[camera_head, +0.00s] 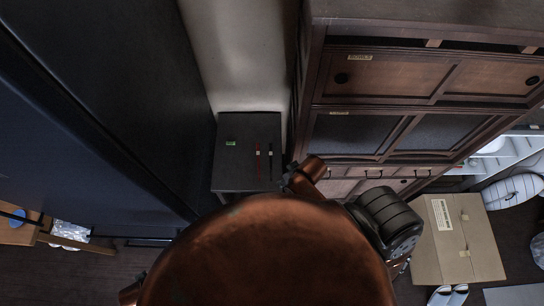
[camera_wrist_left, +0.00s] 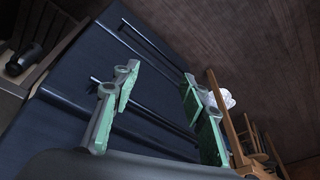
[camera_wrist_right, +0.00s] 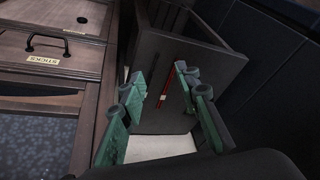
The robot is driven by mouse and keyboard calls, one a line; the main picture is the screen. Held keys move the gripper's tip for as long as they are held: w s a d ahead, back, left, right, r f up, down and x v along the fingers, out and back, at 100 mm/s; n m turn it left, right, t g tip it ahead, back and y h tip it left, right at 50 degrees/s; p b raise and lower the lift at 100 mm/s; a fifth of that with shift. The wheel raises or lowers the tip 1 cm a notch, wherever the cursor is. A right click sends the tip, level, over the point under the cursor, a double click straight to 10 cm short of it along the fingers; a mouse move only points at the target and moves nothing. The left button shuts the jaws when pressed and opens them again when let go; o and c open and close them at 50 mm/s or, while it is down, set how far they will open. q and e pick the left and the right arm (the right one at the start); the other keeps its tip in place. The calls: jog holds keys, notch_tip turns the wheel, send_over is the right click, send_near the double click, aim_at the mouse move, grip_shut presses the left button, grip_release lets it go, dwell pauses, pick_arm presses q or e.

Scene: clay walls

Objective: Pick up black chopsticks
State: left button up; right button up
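In the head view, the black chopsticks (camera_head: 271,156) lie on a small dark table (camera_head: 232,172), just right of the red chopsticks (camera_head: 258,157). The red chopsticks also show in the right wrist view (camera_wrist_right: 169,83), seen between the fingers. My left gripper (camera_wrist_left: 160,92) is open and empty, facing a dark blue cabinet front (camera_wrist_left: 75,70). I cannot make out its fingers in the head view.
A small green item (camera_head: 231,143) lies on the table's left part. A tall dark cabinet (camera_head: 110,90) stands at left. A brown wooden cupboard (camera_head: 420,75) stands at right. A cardboard box (camera_head: 440,230) is on the floor at right.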

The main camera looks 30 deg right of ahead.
jog(key=w+a+f+g+y, duration=0.1)
jog(key=w+a+f, duration=0.3)
jog(key=w+a, duration=0.25)
pick_arm(q)
jog(key=s+d+f+g, duration=0.1)
jog(key=s+f, duration=0.3)
jog(key=f, duration=0.8)
jog(key=s+f, duration=0.3)
jog(key=f, duration=1)
pick_arm(e)
jog(key=m+g+h, duration=0.2)
jog(key=m+g, duration=0.1)
jog(key=m, duration=0.3)
send_near(271, 165)
jog(key=shift+s+a, duration=0.2)
jog(key=shift+a, duration=0.1)
jog(key=shift+f, duration=0.4)
jog(key=f, duration=0.4)
jog(key=f+b, duration=0.1)
jog(key=f, duration=0.1)
jog(key=shift+w+d+f, duration=0.25)
jog(key=shift+f, duration=0.15)
pick_arm(q)
jog(key=s+f+m+g, duration=0.1)
jog(key=s+f, duration=1.1)
jog(key=s, duration=0.3)
jog(key=shift+s+h, duration=0.3)
jog(key=shift+s, duration=0.1)
